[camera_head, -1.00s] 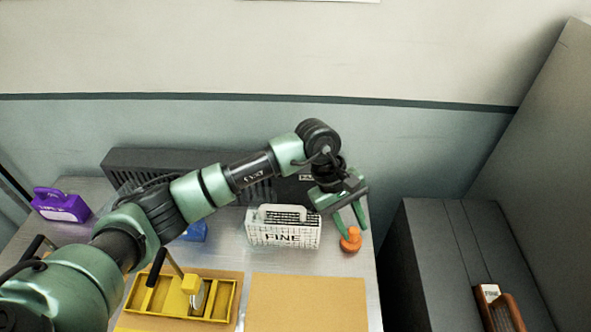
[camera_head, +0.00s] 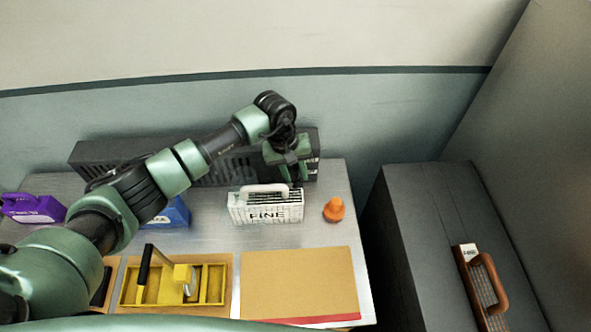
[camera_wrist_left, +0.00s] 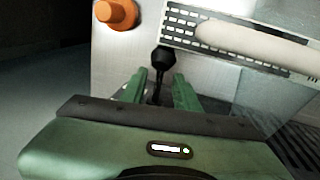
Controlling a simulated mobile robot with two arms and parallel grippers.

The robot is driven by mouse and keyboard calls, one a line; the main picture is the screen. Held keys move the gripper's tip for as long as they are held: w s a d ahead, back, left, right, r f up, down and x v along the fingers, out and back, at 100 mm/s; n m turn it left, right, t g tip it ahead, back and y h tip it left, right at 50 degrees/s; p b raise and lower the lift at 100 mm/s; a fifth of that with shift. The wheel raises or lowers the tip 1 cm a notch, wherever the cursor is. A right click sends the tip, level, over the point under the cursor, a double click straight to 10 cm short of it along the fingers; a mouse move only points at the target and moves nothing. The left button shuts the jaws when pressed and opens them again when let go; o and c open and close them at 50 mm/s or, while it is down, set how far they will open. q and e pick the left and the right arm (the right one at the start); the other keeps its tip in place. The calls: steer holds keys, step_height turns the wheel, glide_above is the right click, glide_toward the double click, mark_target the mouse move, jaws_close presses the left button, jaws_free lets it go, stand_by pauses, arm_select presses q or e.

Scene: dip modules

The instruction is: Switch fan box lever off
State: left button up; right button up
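The fan box (camera_head: 98,157) is a long dark slotted box at the back of the table against the wall. My left gripper (camera_head: 292,180) hangs over its right end in the head view. In the left wrist view the lever (camera_wrist_left: 163,57) shows as a black round knob on a thin dark stem. The stem stands between the two green fingers of my left gripper (camera_wrist_left: 159,88), which are apart. Contact with the stem cannot be told. The lever is hidden or too small in the head view. My right gripper is in neither view.
A white FINE case (camera_head: 266,213) with a handle stands just in front of the gripper. An orange knob-shaped object (camera_head: 334,209) is to its right. A blue box (camera_head: 176,214), purple case (camera_head: 30,209), yellow tray (camera_head: 213,285) and tan board (camera_head: 300,280) share the table.

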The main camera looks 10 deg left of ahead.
arm_select(q)
steer(key=shift+s+d, duration=0.1)
steer(key=shift+c, duration=0.6)
jaws_close()
stand_by(0.8)
